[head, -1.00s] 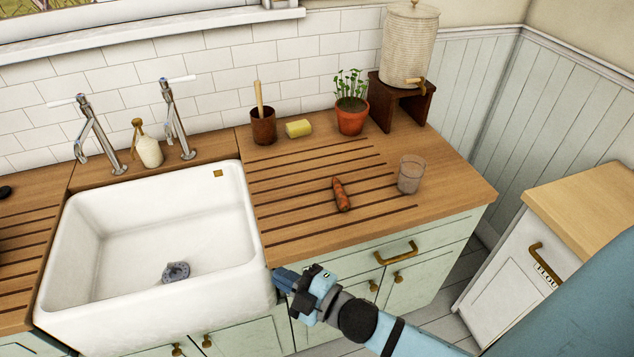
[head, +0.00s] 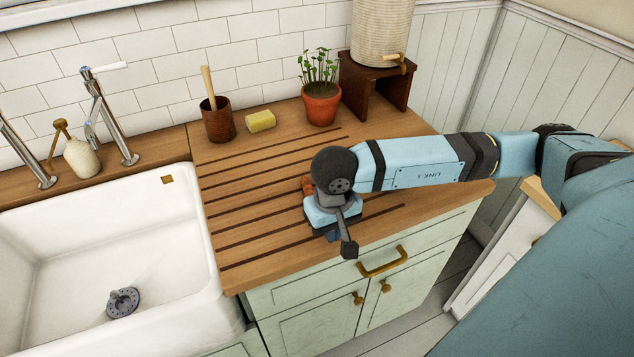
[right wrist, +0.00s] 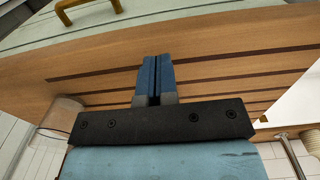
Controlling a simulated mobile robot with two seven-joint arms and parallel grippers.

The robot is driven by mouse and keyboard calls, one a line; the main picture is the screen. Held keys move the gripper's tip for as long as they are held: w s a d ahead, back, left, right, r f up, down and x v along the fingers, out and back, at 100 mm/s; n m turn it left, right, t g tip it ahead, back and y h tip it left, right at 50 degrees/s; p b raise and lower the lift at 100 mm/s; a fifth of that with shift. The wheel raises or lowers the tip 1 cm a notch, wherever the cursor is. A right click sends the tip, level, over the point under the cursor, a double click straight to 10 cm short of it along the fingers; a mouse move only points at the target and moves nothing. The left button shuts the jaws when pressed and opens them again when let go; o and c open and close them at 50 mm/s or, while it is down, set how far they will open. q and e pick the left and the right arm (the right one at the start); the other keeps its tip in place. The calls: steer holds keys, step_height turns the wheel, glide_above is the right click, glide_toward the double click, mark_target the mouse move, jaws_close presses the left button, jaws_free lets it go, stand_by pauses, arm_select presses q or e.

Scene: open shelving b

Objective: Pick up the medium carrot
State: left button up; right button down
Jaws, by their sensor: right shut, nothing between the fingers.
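The orange-brown carrot (head: 307,184) lies on the grooved wooden draining board. In the head view only a small end of it shows, as my right gripper and wrist cover the rest. My right gripper (head: 329,235) points down over the board, just in front of the carrot's visible end. In the right wrist view its blue fingers (right wrist: 157,78) are pressed together with nothing between them. The carrot cannot be made out in that view. Whether the gripper touches the carrot or the board cannot be told. My left gripper is not in view.
The clear glass (right wrist: 64,112) stands on the board at the left of the right wrist view. A potted plant (head: 321,103), a yellow sponge (head: 261,121) and a brown pot (head: 218,125) stand at the back. The white sink (head: 190,215) is to the left.

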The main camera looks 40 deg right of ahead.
mark_target(310, 192)
steer(key=w, duration=0.3)
steer(key=w+d+p, duration=0.1)
steer(key=w, duration=0.2)
steer(key=w+d+p, duration=0.1)
steer(key=w, duration=0.3)
steer(key=shift+d+r, duration=0.1)
steer(key=shift+d, duration=0.05)
steer(key=shift+w+d, duration=0.1)
steer(key=shift+w, duration=0.25)
steer(key=shift+f, duration=0.85)
steer(key=shift+b, duration=0.4)
steer(key=shift+s, duration=0.2)
